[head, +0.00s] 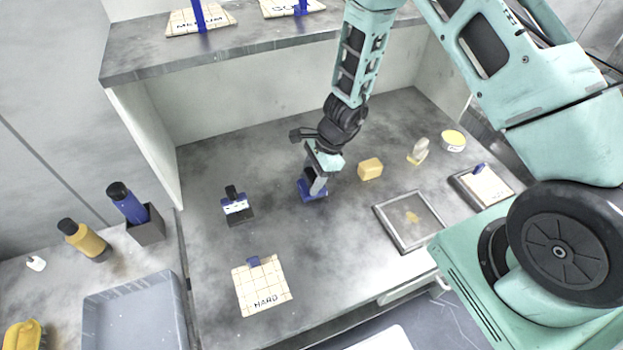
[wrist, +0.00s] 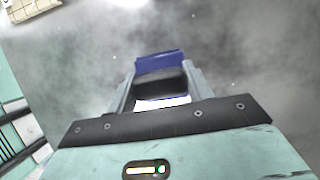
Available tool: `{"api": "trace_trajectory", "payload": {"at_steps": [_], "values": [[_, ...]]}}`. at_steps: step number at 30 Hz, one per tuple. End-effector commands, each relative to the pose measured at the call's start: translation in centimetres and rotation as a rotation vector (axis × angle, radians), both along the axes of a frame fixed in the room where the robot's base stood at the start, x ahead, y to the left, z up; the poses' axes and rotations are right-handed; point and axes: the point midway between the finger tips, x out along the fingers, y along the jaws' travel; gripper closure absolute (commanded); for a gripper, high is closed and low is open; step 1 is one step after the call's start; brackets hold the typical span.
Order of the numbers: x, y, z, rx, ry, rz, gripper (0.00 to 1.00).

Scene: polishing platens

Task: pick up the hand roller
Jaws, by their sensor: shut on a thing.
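The hand roller, a blue piece with a black grip, is at my gripper's fingertips in the middle of the grey bench in the head view (head: 312,190). My gripper (head: 318,180) points down and is shut on its black part. In the wrist view, my gripper's fingers (wrist: 160,88) stand on either side of the black grip, and the roller's blue part (wrist: 159,62) shows just beyond. A white patch shows below the grip. The fingers hide much of the roller. I cannot tell whether it touches the bench.
A black-handled block (head: 238,210) with a blue and white label stands to the left. A HARD pad (head: 262,286) lies in front. A yellow block (head: 370,169) and a framed plate (head: 408,220) are to the right. A raised shelf (head: 150,58) runs behind.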

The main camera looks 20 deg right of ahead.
Motion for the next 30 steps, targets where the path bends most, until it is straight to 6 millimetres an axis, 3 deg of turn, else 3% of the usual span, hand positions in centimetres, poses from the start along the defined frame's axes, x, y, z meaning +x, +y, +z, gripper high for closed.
{"api": "trace_trajectory", "payload": {"at_steps": [5, 12, 18, 30], "values": [[0.1, 0.0, 1.8, -0.001, -0.005, 0.002, 0.83], [0.1, 0.1, 6.2, 0.0, -0.007, 0.004, 0.83], [0.0, 0.1, 8.8, 0.0, -0.003, 0.002, 0.83], [0.0, 0.0, 9.7, 0.0, 0.0, 0.0, 0.83]]}}
